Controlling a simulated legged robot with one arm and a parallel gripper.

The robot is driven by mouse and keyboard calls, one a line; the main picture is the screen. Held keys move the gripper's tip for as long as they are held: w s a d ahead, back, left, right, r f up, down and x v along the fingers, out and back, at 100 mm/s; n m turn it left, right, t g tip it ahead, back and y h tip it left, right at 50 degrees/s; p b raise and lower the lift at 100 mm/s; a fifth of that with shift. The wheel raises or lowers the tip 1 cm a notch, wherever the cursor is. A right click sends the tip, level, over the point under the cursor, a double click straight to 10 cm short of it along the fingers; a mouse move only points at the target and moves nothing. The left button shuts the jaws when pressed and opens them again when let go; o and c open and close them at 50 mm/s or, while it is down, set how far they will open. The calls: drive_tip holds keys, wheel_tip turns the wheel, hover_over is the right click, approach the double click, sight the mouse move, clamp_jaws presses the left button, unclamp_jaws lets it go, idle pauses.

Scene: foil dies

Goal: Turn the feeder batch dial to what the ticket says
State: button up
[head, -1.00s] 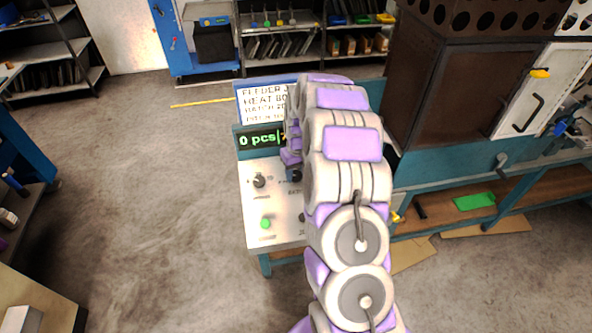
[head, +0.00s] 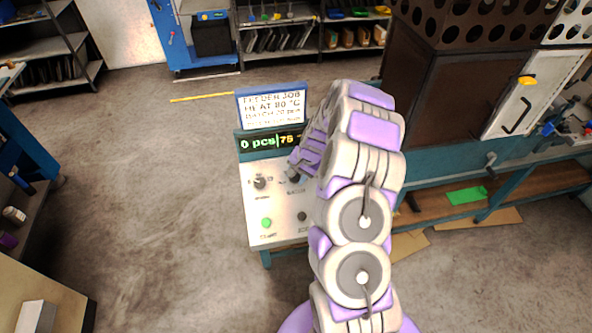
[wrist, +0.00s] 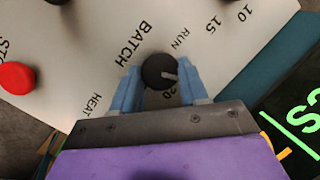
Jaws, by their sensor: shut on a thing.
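The feeder panel (head: 257,222) stands ahead in the head view. Its ticket (head: 272,108) reads FEEDER JOB and HEAT 80 °C; the batch line is blurred and looks like 20. The display (head: 262,142) shows 0 pcs in green and a partly covered amber 75. In the wrist view my gripper (wrist: 160,82) has its blue fingers shut on the black batch dial (wrist: 159,71), one on each side. The dial's white mark points right and slightly down in that view. The 20 label lies just below the dial between the fingers; 15 and 10 are at upper right.
Another dial (head: 260,183) is left of my gripper on the panel, above a green button (head: 266,223). A red button (wrist: 15,77) shows at the wrist view's left. A brown oven-like cabinet (head: 440,80) stands at right. The floor to the left is open.

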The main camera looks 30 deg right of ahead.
drive_tip(key=m+t+p, duration=0.1)
drive_tip(key=m, duration=0.1)
drive_tip(key=m+p, duration=0.2)
drive_tip(key=m, duration=0.1)
drive_tip(key=shift+r+m+t, duration=0.15)
drive_tip(key=shift+m+t, duration=0.15)
drive_tip(key=shift+t, duration=0.1)
drive_tip(key=shift+s+m+t+h+p, duration=0.15)
drive_tip(key=shift+m+t+p, duration=0.2)
drive_tip(key=shift+m, duration=0.8)
drive_tip(key=shift+s+m+t+h+p, duration=0.15)
drive_tip(key=shift+m+t+p, duration=0.2)
drive_tip(key=shift+m, duration=0.8)
drive_tip(key=shift+w, duration=0.1)
drive_tip(key=o, duration=1)
drive_tip(key=shift+f, duration=0.2)
drive_tip(key=shift+o, duration=0.2)
drive_tip(key=p+v, duration=0.1)
drive_tip(key=v, duration=1.6)
drive_tip(key=shift+r+p, duration=0.15)
drive_tip(key=shift+p, duration=0.2)
